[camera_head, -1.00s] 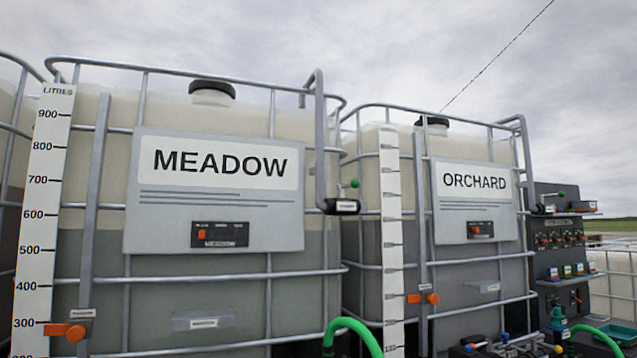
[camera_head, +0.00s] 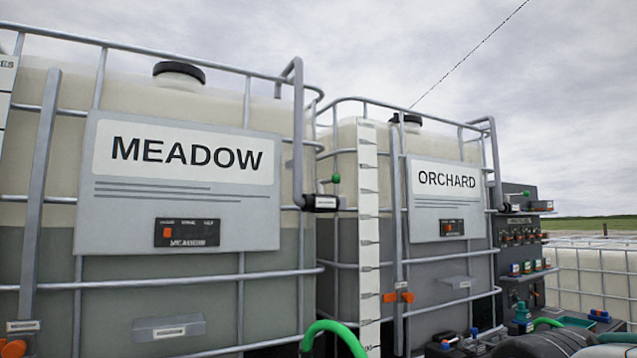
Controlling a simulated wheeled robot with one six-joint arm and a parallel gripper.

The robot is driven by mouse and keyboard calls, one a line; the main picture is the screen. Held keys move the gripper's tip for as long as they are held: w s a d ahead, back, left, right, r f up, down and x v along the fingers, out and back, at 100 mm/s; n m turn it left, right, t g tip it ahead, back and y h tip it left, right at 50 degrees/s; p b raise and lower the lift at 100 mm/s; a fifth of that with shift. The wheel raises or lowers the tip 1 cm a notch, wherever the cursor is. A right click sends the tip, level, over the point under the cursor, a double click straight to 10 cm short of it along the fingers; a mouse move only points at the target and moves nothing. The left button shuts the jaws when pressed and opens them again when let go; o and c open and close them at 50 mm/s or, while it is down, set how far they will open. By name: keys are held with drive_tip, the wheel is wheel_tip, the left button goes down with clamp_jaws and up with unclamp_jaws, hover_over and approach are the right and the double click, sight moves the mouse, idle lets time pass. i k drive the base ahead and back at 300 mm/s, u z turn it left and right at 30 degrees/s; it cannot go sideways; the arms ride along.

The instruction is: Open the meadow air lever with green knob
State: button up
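The meadow tank (camera_head: 60,180) is a caged tote on the left with a board reading MEADOW (camera_head: 185,165). A small green knob (camera_head: 335,179) stands up at its right front edge, above a dark valve body (camera_head: 322,202) with a white label. The valve sits at the foot of a grey vertical pipe (camera_head: 298,120). The lever's stem is too small to read well. My gripper is not in view.
The ORCHARD tank (camera_head: 440,255) stands to the right, with a similar green knob (camera_head: 526,194) by a dark control panel (camera_head: 515,240). A green hose (camera_head: 335,330) arches up at the bottom. Dark rounded shapes, possibly my arm, fill the lower right corner.

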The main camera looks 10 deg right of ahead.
sight(336, 178)
drive_tip(key=i, duration=0.1)
drive_tip(key=z, duration=0.4)
drive_tip(key=k, duration=0.55)
drive_tip(key=z, duration=1)
drive_tip(key=k, duration=0.8)
drive_tip(key=z, duration=0.4)
drive_tip(key=i, duration=1.2)
drive_tip(key=u, duration=1.3)
drive_tip(key=i, duration=1.05)
drive_tip(key=u, duration=1)
